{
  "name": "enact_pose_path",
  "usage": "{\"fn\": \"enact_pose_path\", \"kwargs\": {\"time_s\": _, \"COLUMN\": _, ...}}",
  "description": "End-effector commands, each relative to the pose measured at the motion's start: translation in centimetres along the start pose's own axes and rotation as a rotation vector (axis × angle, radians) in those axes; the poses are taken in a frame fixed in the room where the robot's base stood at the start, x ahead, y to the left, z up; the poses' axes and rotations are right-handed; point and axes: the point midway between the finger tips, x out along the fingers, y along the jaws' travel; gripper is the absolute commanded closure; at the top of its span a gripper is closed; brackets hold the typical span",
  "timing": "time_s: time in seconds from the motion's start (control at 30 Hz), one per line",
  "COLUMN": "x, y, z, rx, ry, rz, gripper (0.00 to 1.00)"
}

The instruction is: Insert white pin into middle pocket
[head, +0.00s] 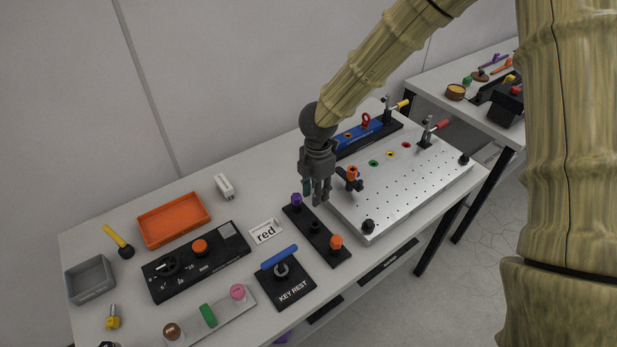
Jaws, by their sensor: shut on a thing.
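My gripper (320,198) points down over the gap between the black strip and the silver plate. Its fingers are close together on something small that I cannot make out; a teal patch shows at their left side. I cannot pick out a white pin. The black strip (325,242) has a purple knob (296,200) at its far end, a dark middle seat (315,226) and an orange knob (336,242) at its near end. The silver plate (400,190) has green (373,163), yellow (390,154) and red (407,145) rings in a row.
An orange-topped black clamp (352,177) stands on the plate right beside my gripper. Black knobs and a red-handled clamp (433,130) rise at its edges.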

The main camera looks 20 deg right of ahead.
Motion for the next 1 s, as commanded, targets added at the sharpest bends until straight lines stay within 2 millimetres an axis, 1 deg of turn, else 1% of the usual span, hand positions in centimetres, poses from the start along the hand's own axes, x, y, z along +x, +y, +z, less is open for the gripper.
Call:
{"fn": "enact_pose_path", "kwargs": {"time_s": 0.13, "x": -0.4, "y": -0.6, "z": -0.6, "rx": -0.006, "ry": -0.003, "rz": 0.006, "gripper": 1.0}}
{"fn": "enact_pose_path", "kwargs": {"time_s": 0.27, "x": -0.5, "y": -0.8, "z": -0.7, "rx": -0.008, "ry": -0.004, "rz": 0.008, "gripper": 1.0}}
{"fn": "enact_pose_path", "kwargs": {"time_s": 0.47, "x": 0.0, "y": 0.6, "z": -0.2, "rx": -0.002, "ry": 0.004, "rz": -0.007, "gripper": 1.0}}
{"fn": "enact_pose_path", "kwargs": {"time_s": 0.5, "x": 0.6, "y": 0.8, "z": -0.2, "rx": -0.003, "ry": 0.004, "rz": -0.009, "gripper": 1.0}}
{"fn": "enact_pose_path", "kwargs": {"time_s": 0.67, "x": 1.9, "y": 1.3, "z": -0.1, "rx": -0.004, "ry": 0.006, "rz": -0.014, "gripper": 1.0}}
{"fn": "enact_pose_path", "kwargs": {"time_s": 0.9, "x": 3.7, "y": 0.8, "z": 0.0, "rx": -0.001, "ry": 0.004, "rz": -0.012, "gripper": 1.0}}
{"fn": "enact_pose_path", "kwargs": {"time_s": 1.0, "x": 4.7, "y": 0.9, "z": 0.0, "rx": -0.001, "ry": 0.004, "rz": -0.012, "gripper": 1.0}}
